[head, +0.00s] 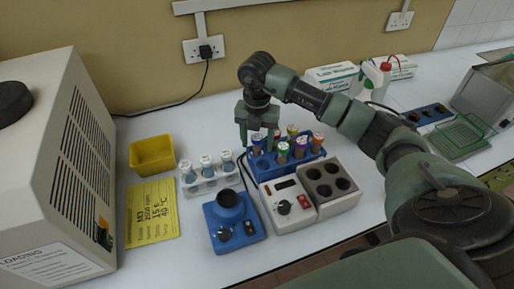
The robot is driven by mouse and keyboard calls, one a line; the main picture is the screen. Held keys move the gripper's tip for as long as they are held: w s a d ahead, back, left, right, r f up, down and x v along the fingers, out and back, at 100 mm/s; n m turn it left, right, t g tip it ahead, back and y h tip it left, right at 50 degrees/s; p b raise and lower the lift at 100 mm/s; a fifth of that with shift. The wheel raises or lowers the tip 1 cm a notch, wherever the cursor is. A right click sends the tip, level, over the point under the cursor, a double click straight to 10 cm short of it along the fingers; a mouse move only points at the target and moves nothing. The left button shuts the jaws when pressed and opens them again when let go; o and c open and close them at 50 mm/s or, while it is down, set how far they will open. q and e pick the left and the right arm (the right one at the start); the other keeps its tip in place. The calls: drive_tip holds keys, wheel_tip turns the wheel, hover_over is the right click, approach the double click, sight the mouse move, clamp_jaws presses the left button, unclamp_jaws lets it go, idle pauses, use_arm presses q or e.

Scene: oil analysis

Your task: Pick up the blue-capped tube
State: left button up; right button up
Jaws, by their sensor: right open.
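A blue rack (268,173) in the middle of the bench holds several tubes with differently coloured caps. A tube with what looks like a blue cap (257,139) stands upright at the rack's left back end. My right gripper (257,140) points down over this tube, with its fingers open on either side of the cap. I cannot tell whether the fingers touch it. My left gripper is out of view.
A white rack (210,187) with white-capped tubes stands left of the blue rack. In front are a blue mixer (240,238) and a heater block (291,208) with a control knob. A yellow bin (153,155) and a large beige machine (60,150) stand at left.

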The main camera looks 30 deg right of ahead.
drive_tip(key=shift+w+f, duration=0.1)
drive_tip(key=shift+f, duration=0.55)
clamp_jaws()
drive_tip(key=shift+r, duration=0.2)
wheel_tip(320, 180, up, 8)
drive_tip(key=shift+r+b, duration=0.1)
drive_tip(key=shift+b, duration=0.9)
wheel_tip(320, 180, up, 12)
drive_tip(key=p, duration=0.1)
drive_tip(key=shift+f, duration=0.25)
